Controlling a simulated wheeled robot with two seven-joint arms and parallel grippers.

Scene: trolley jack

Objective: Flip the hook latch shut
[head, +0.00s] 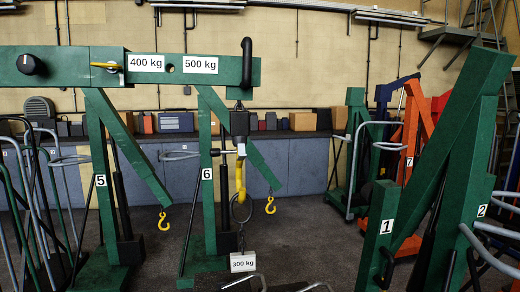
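A yellow hook (240,182) hangs under a black block (239,122) at the right end of the green boom (200,68). A dark ring (241,208) sits in the hook's bend, with a chain and a white "300 kg" tag (243,262) below it. A small dark and pale piece (224,152) juts left beside the top of the hook; it may be the latch, but I cannot tell for sure, nor whether it is open or shut. Neither of my grippers shows in the head view.
Green cranes 5 (100,181) and 6 (206,174) stand behind with smaller yellow hooks (164,220). Green frames 1 (386,227) and 2 stand close at right. An orange crane (411,125) is farther back. Grey cabinets (300,165) line the wall.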

